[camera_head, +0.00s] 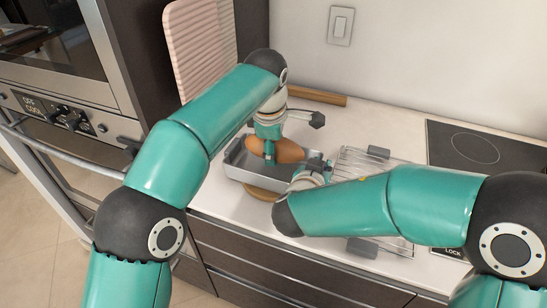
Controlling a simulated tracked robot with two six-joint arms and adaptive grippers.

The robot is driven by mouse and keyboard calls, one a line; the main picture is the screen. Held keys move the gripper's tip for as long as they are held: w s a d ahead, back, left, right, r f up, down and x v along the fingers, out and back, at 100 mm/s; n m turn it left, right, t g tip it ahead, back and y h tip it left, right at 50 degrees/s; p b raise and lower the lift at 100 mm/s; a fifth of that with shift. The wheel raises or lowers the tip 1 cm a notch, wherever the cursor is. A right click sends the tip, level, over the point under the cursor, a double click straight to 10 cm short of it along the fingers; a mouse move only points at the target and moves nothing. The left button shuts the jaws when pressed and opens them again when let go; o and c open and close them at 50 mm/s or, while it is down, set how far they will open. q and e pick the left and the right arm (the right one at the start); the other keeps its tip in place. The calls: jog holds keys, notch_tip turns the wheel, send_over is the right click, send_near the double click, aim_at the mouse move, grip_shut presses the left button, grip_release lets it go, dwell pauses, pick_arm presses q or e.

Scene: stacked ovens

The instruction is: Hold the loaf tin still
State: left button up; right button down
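The grey loaf tin (237,172) sits on the counter in the middle of the view, with a brown loaf (290,152) in it. My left gripper (293,140) is over the tin from above. Its fingers look spread, one in front of the loaf and one dark tip beyond it to the right. I cannot tell whether it touches the loaf. My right gripper (318,168) is at the right end of the tin. Its fingers are small and partly hidden by its own wrist, so its grip on the tin is unclear. My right wrist hides the tin's near right corner.
A round wooden board (260,193) shows under the tin's front. A wire rack (350,160) with grey grips lies to the right, partly behind my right arm. A black cooktop (470,150) is farther right. A pink ribbed board (190,45) stands behind, and ovens (60,100) are left.

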pick_arm(q)
jog(key=shift+r, duration=2.5)
pick_arm(e)
jog(key=c, duration=1)
grip_release()
jog(key=shift+c, duration=0.2)
